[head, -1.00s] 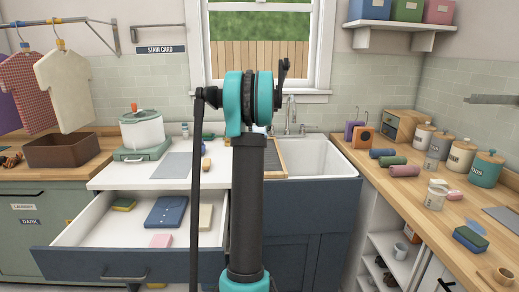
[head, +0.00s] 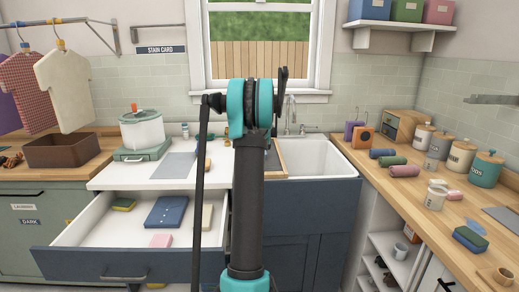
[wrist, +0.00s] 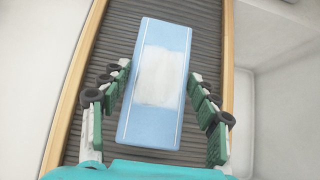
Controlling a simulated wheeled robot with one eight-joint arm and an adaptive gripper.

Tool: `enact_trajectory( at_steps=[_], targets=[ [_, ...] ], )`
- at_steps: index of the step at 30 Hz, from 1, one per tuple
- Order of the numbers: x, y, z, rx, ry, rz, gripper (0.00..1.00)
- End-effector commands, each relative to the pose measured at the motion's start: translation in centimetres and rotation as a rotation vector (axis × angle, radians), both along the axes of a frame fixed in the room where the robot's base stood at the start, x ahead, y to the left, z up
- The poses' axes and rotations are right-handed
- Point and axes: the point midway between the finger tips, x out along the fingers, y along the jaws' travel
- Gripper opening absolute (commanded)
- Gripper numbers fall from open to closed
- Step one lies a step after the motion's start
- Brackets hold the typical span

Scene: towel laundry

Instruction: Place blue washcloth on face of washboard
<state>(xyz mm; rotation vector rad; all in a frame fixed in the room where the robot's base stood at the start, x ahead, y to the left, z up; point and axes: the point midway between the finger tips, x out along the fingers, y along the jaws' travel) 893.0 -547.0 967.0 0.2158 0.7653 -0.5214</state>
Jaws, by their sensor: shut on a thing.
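The blue washcloth (wrist: 158,115) is a light blue folded rectangle with a pale white patch in its middle and white stripes near its long sides. In the wrist view it lies flat, slightly tilted, over the dark ribbed face of the washboard (wrist: 100,125). My gripper (wrist: 162,74) has one finger at each long side of the washcloth and is shut on it. Whether the cloth rests on the ribs or hangs just above them is hard to tell. In the head view my arm hides the gripper, the cloth and most of the washboard, whose wooden edge (head: 281,160) shows.
The white sink (head: 315,158) is right of the washboard. An open drawer (head: 95,232) at front left holds a navy cloth (head: 166,212) and sponges. A white pot (head: 142,130) stands on the left counter. Jars and rolled cloths line the right counter (head: 440,215).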

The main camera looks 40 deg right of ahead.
Motion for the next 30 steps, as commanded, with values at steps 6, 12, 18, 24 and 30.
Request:
enact_trajectory(
  at_steps=[6,12,18,24,30],
  targets=[
    [0.0,0.0,-0.2,0.000,0.000,0.000,0.75],
    [0.0,0.0,-0.2,0.000,0.000,0.000,0.82],
    [0.0,0.0,0.0,0.000,0.000,0.000,0.82],
    [-1.2,0.7,1.4,0.000,0.000,0.000,0.82],
    [-3.5,2.2,4.1,0.000,0.000,0.000,0.82]
  ],
)
